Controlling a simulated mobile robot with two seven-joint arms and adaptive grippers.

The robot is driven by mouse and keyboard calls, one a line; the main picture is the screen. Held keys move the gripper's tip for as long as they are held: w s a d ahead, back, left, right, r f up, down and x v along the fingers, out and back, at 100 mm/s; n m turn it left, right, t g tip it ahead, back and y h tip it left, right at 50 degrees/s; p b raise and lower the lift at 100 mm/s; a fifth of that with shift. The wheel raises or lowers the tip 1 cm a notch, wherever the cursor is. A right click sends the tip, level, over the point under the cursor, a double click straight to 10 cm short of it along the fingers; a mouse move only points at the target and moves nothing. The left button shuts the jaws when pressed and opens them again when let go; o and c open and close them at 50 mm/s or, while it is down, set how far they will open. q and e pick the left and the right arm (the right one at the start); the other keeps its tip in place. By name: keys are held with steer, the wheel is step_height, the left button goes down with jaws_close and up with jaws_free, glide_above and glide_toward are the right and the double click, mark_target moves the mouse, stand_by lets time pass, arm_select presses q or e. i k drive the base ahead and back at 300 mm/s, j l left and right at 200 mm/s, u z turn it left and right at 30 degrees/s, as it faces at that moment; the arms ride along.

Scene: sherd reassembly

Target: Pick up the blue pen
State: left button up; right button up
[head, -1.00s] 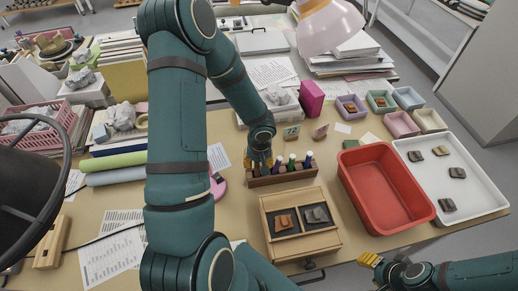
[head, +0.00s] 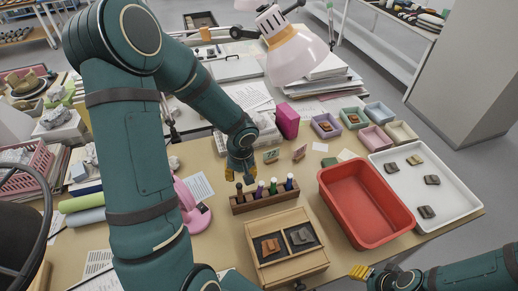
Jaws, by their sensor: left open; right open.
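A wooden rack (head: 264,201) in the middle of the table holds several upright pens or markers. A dark blue one (head: 289,183), which looks like the blue pen, stands at the rack's right end. A green-capped one (head: 273,187) stands to its left. My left gripper (head: 240,178) points down above the rack's left end, open and empty, with yellow fingertips. It is left of the dark blue pen and apart from it. My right gripper (head: 361,272) is open at the table's front edge, below the red bin.
A wooden tray with sherds (head: 252,256) lies in front of the rack. A red bin (head: 367,240) and a white tray with sherds (head: 459,208) stand to the right. A pink magnifier base (head: 197,219) is on the left. A white lamp (head: 297,60) hangs behind.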

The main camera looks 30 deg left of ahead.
mark_target(290, 177)
steer(key=k+l, duration=0.8)
steer(key=l, duration=0.15)
